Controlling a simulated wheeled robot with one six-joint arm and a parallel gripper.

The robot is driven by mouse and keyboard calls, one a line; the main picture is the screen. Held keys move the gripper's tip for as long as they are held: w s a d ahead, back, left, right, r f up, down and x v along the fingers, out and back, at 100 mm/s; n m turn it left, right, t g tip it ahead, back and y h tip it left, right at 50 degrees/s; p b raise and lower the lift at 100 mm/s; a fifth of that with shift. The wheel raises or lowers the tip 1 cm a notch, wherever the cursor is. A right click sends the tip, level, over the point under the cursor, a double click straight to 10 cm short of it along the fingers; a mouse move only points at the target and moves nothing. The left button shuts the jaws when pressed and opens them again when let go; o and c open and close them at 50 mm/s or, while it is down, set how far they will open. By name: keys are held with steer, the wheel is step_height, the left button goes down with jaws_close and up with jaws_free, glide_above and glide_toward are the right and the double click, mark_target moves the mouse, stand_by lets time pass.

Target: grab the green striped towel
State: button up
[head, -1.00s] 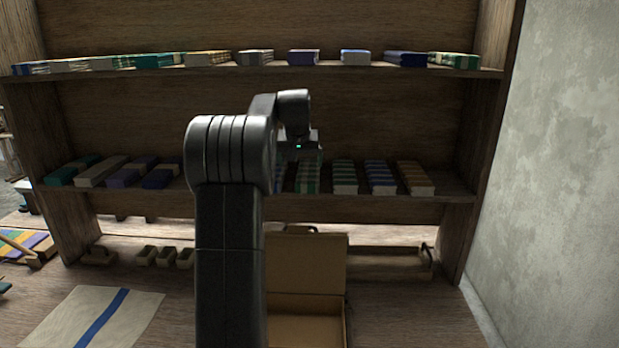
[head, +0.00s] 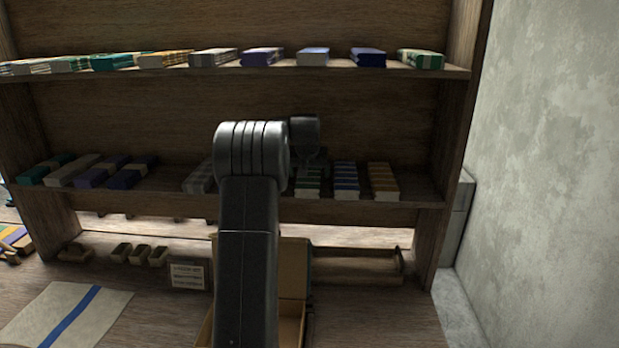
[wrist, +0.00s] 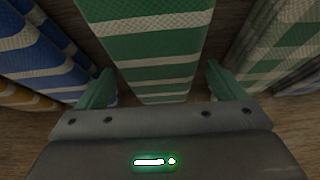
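The green striped towel (wrist: 150,45) has green and white bands and fills the middle of the wrist view. It lies folded on the shelf, and its end also shows in the head view (head: 308,188), partly hidden by my arm. My gripper (wrist: 159,76) is open, with one finger on each side of the towel's near end. Narrow gaps show between the fingers and the towel's sides. In the head view my gripper is dark and mostly hidden.
A blue striped towel (wrist: 42,50) lies close at the left in the wrist view, and a grey-green striped one (wrist: 278,45) at the right. An orange striped towel (head: 383,182) lies farther along the shelf (head: 420,192). An upper shelf (head: 300,68) holds several folded textiles.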

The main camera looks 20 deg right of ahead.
steer(key=c, duration=1)
steer(key=shift+o, duration=0.2)
steer(key=shift+r+b, duration=0.2)
steer(key=shift+b, duration=0.1)
